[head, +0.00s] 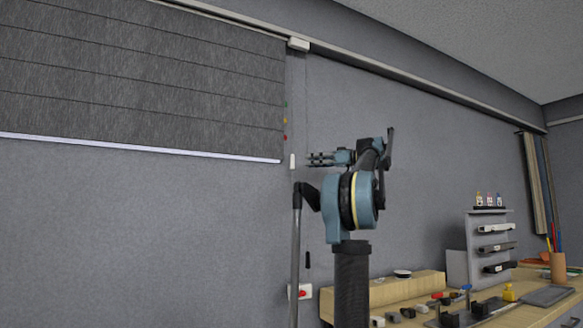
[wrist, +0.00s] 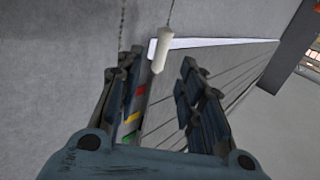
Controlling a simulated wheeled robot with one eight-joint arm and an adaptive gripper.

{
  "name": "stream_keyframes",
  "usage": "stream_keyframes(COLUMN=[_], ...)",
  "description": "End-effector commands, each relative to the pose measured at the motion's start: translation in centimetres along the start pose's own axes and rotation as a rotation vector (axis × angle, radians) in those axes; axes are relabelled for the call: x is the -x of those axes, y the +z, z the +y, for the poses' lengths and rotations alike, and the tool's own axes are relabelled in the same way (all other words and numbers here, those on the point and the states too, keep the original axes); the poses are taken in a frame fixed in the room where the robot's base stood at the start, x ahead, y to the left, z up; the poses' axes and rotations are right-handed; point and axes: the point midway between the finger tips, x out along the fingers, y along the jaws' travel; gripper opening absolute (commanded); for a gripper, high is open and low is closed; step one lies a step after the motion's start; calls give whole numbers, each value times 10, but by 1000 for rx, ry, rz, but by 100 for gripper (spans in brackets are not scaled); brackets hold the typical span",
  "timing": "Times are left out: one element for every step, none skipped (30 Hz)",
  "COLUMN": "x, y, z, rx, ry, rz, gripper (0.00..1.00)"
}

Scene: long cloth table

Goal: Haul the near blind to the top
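The near blind (head: 140,80) is a dark grey, ribbed sheet on the wall at upper left in the head view. Its pale bottom bar (head: 140,147) hangs a little below the red mark; the bar also shows in the wrist view (wrist: 215,42). A white cord pull (head: 292,161) hangs beside the blind's right edge. In the wrist view the pull (wrist: 161,50) hangs on a thin cord ahead of and between my fingers. My gripper (head: 312,158) is open and points left at the pull. I see no finger contact with it.
Green, yellow and red marks (head: 285,120) run down the wall beside the blind. A wooden desk (head: 390,289) with small items and a rack (head: 488,245) stands at lower right. A red-button box (head: 301,292) is low on the wall. The wall around the pull is clear.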

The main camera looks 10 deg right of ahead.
Motion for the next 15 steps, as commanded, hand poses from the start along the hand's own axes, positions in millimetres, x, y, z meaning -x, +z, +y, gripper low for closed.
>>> stream_keyframes(x=[-10,-15,-22,-27,-32,-39,-44,-49,-55,-60,-64,-70,-73,-76,-80], y=[0,0,0,0,0,0,0,0,0,0,0,0,0,0,0], z=[-1,-1,-1,-1,-1,-1,-1,-1,-1,-1,-1,-1,-1,-1,-1], rx=[0,0,0,0,-1,-1,-1,-1,-1,-1,-1,-1,-1,-1,-1], ry=[-4,-3,-4,-4,-3,-4,-4,-3,-4,-4,-3,-3,-3,-3,-2], rz=[0,0,0,0,0,0,0,0,0,0,0,0,0,0,0], gripper=[35,35,35,35,35,35,35,35,35,35,35,35,35,35,35])
